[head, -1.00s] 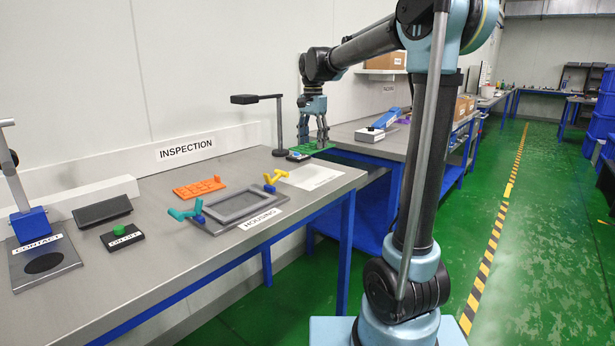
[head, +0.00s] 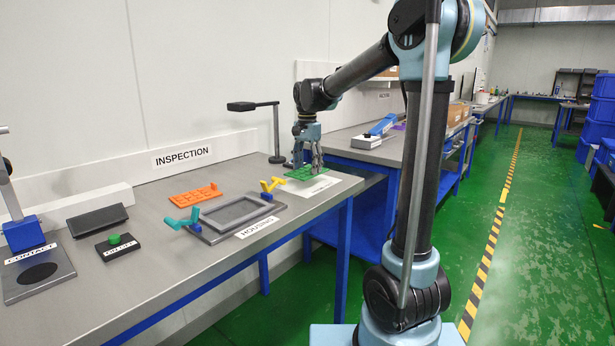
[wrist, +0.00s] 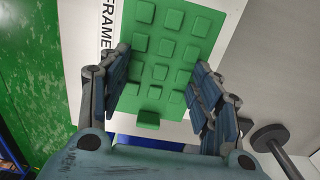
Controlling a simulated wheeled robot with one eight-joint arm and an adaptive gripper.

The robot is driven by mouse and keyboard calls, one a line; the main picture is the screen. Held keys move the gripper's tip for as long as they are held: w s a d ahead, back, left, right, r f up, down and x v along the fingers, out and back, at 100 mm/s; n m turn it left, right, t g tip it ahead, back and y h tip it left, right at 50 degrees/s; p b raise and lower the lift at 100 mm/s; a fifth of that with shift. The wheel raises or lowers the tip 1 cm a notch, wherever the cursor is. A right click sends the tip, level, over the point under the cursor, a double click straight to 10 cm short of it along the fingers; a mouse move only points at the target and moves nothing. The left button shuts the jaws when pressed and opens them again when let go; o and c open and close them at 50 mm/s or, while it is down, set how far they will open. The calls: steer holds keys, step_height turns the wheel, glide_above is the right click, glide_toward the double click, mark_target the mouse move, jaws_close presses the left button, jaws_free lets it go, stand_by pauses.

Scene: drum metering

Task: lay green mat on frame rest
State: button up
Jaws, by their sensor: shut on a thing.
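The green mat (head: 298,173) is a thin rectangular pad with rows of raised square studs. My gripper (head: 305,165) is shut on it, with fingers along its two long sides in the wrist view (wrist: 160,85). The mat (wrist: 165,62) is over a white sheet (head: 330,186) at the right end of the near bench. In the wrist view this white surface (wrist: 86,85) bears the word FRAME, partly cut off. The mat covers part of it. I cannot tell whether the mat touches the sheet or is just above it.
A grey housing tray (head: 240,214) lies left of the sheet, with a yellow clip (head: 271,187) and a teal clip (head: 183,221) beside it. An orange studded pad (head: 195,195) lies behind. A dark lamp stand (head: 276,135) rises behind my gripper.

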mark_target(307, 170)
steer(key=shift+f, duration=1.8)
steer(key=o, duration=1.1)
steer(key=shift+o, duration=0.2)
step_height(307, 170, up, 12)
